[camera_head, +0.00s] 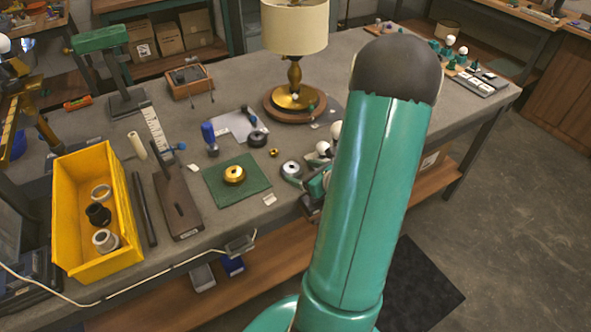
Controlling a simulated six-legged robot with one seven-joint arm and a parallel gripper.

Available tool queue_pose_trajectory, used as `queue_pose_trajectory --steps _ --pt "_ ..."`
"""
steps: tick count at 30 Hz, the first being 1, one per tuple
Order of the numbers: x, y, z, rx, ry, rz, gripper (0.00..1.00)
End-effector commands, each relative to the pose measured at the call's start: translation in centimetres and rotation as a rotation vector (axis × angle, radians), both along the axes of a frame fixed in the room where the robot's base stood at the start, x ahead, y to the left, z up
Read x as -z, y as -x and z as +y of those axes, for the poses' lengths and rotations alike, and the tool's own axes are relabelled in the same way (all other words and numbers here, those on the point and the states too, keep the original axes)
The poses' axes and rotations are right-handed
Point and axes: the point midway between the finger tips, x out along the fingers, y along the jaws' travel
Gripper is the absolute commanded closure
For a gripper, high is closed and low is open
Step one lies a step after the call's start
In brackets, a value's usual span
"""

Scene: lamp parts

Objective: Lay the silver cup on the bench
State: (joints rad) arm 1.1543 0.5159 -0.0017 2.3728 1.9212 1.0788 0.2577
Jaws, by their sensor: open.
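The silver cup (106,240) sits inside the yellow bin (128,200), near its front end, on the left of the bench (245,205). It looks like a short, pale metal cylinder with a dark opening, somewhat tilted. A black part (98,213) and a silver ring (101,192) lie behind it in the bin. My green arm rises through the right half of the view, and my gripper cannot be made out; the arm hides the area behind it.
A dark stand (180,208) and a rod (145,210) are right of the bin. A green mat (255,184) bears a brass piece (234,174). A lamp (295,40) stands at the back. Small bare patches of bench lie around the mat.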

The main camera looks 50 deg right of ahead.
Motion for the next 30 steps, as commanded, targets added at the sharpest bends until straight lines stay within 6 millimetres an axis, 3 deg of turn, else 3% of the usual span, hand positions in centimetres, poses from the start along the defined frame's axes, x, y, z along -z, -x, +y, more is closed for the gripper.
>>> queue_pose_trajectory --steps 3,10,15,21,23,26,30 --pt "-1.1 2.6 0.1 0.003 0.002 0.000 0.24" --pt "-2.6 6.1 0.3 0.001 0.001 0.000 0.24" --pt "-2.9 7.1 0.4 0.000 0.000 0.000 0.24" --pt "-3.3 6.5 1.0 -0.033 0.015 0.003 0.24" --pt "-4.1 5.6 2.2 -0.100 0.047 0.008 0.24" --pt "-6.2 3.1 6.2 -0.304 0.149 0.026 0.24" --pt "-9.6 0.5 14.4 -0.713 0.387 0.060 0.24"
